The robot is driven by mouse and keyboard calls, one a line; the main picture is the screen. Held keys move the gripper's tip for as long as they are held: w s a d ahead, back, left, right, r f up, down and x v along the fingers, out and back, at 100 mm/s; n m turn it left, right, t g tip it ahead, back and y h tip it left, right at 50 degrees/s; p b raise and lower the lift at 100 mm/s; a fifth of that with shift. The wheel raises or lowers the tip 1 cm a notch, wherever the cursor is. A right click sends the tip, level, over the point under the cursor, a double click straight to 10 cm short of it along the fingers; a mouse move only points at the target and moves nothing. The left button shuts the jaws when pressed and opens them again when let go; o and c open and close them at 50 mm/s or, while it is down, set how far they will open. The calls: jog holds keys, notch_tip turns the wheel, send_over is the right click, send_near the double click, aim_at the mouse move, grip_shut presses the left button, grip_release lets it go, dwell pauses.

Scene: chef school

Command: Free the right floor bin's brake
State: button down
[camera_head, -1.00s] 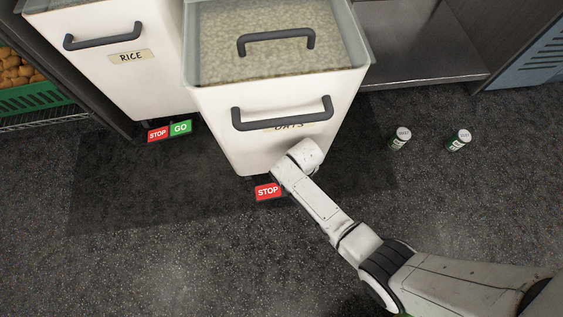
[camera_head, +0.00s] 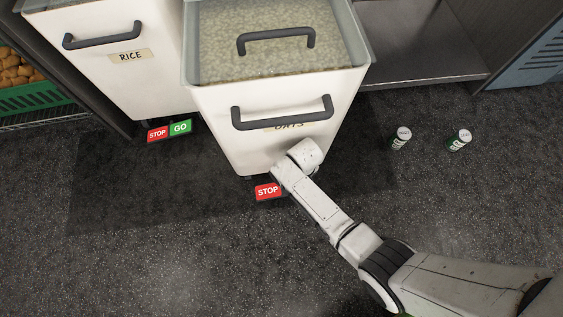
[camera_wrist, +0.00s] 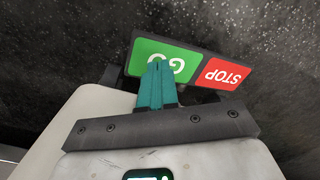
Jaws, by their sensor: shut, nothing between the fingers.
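The right floor bin (camera_head: 225,125) is white, labelled OATS, with a dark handle (camera_head: 282,113) and a clear lid over pale grain. At its foot is the brake pedal, with a red STOP half (camera_head: 267,192); my arm hides the rest in the head view. In the wrist view the green GO half (camera_wrist: 140,57) and the red STOP half (camera_wrist: 222,75) show upside down. My gripper (camera_wrist: 158,68) has teal fingers, shut and empty, with their tips over the GO half. I cannot tell whether they touch it. In the head view my arm hides the fingers.
The left floor bin (camera_head: 115,75), labelled RICE, stands beside it with its own STOP and GO pedal (camera_head: 169,131). The dark floor in front is clear.

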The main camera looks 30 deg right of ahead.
jog(key=shift+f+b, duration=1.05)
jog(key=shift+f, duration=0.4)
dwell(0.6)
jog(key=shift+r, duration=0.1)
notch_tip(320, 180, up, 7)
jog(key=p, duration=0.7)
dwell(0.7)
